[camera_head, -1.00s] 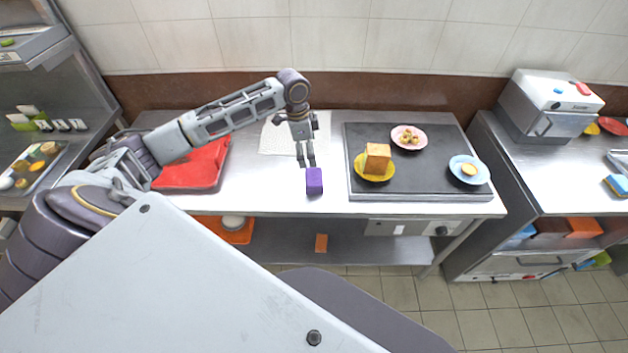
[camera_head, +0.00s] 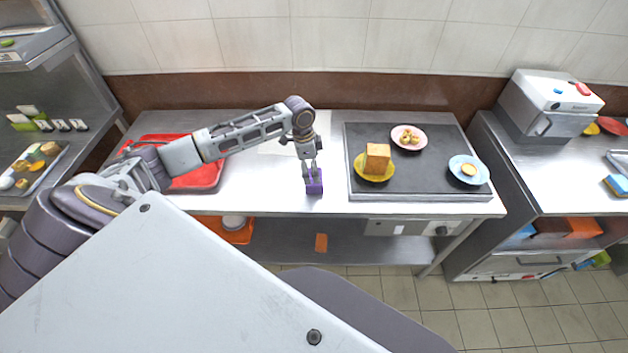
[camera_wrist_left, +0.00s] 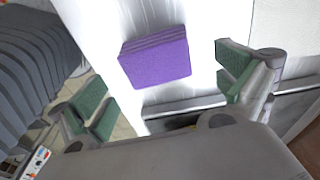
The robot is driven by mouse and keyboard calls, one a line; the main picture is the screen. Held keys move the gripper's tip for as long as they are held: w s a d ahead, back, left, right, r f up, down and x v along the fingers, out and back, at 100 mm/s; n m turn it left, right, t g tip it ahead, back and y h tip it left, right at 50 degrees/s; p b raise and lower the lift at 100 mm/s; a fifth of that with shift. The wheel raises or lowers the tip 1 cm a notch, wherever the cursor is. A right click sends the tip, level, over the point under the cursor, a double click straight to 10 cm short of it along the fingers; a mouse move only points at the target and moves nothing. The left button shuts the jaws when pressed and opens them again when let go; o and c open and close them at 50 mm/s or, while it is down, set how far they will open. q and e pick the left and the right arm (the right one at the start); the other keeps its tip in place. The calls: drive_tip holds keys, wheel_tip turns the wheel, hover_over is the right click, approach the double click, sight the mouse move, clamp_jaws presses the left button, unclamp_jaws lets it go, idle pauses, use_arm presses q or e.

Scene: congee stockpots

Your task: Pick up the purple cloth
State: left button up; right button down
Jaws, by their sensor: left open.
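The purple cloth (camera_head: 315,187) is a small folded block near the front edge of the steel table. In the left wrist view the purple cloth (camera_wrist_left: 156,57) lies on the white-lit table top, with layered folds along one side. My left gripper (camera_head: 312,176) is right over the cloth in the head view, its fingers pointing down. In the wrist view my left gripper (camera_wrist_left: 165,95) is open, with green pads on either side of the cloth's position and a gap to it. The cloth is not gripped. My right gripper does not show.
A dark griddle plate (camera_head: 414,185) right of the cloth bears a yellow plate (camera_head: 361,172) with a bread block, a pink plate (camera_head: 397,134) and a blue plate (camera_head: 482,175). A red tray (camera_head: 206,176) lies to the left, partly behind my arm. The table between is mostly clear.

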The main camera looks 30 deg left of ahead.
use_arm(q)
drive_tip(key=shift+w+d+f+p, duration=0.1)
drive_tip(key=shift+d+f+p, duration=0.1)
drive_tip(key=shift+f, duration=1.1)
drive_tip(key=shift+w+d+f+p, duration=0.1)
drive_tip(key=shift+d+f, duration=0.1)
drive_tip(key=shift+f, duration=1.1)
drive_tip(key=c, duration=0.9)
